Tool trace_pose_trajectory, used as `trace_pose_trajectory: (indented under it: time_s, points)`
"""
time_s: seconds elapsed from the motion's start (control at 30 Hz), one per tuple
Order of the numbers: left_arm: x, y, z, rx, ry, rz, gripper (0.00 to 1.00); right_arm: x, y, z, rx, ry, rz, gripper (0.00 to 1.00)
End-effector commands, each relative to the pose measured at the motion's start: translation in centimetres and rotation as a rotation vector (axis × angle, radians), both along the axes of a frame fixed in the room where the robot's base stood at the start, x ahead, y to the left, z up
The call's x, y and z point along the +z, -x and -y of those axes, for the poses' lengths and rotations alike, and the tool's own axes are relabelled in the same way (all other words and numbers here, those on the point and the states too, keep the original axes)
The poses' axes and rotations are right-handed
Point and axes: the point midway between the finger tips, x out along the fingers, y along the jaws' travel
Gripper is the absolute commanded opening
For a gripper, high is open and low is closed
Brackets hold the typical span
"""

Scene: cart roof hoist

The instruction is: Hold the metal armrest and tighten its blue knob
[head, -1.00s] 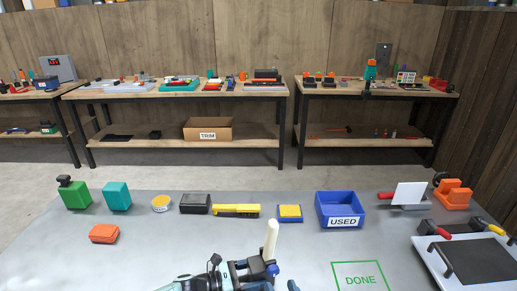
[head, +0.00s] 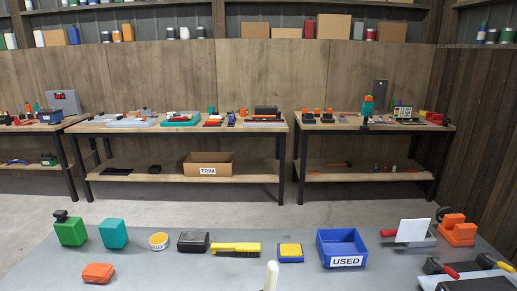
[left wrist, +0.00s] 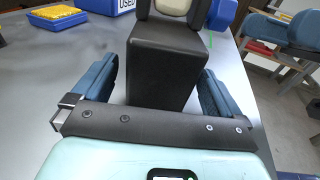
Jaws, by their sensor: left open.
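The armrest's pale rounded bar (head: 271,277) stands up at the bottom edge of the head view. In the left wrist view its pale part (left wrist: 173,7) shows at the top, above a black block (left wrist: 165,65). The blue knob (left wrist: 222,14) is just right of the black block's upper end. My left gripper (left wrist: 158,72) is open, with one blue finger on each side of the black block. I cannot tell whether the fingers touch it. Blue-grey parts that look like my right gripper (left wrist: 290,30) show at upper right; their jaw state is unclear.
On the grey table (head: 180,270) stand a blue USED bin (head: 342,248), a yellow-and-black brush (head: 234,249), a yellow-topped blue box (head: 290,252) and green (head: 70,231) and teal (head: 113,233) blocks. Orange and black tools are at right. Workbenches line the back wall.

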Motion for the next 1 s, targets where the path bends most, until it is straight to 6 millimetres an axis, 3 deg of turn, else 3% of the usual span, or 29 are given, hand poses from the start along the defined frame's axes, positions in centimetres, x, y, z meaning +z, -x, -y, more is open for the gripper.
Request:
trace_pose_trajectory:
  time_s: [0.63,1.0]
  points:
    - [1.6,1.8,-6.2,0.003,-0.002,0.000,1.00,2.6,-0.3,0.0,0.000,0.000,0.008,0.62]
    - [1.7,2.3,-7.2,0.001,-0.001,0.000,1.00,2.9,-0.3,0.0,0.000,0.000,0.009,0.62]
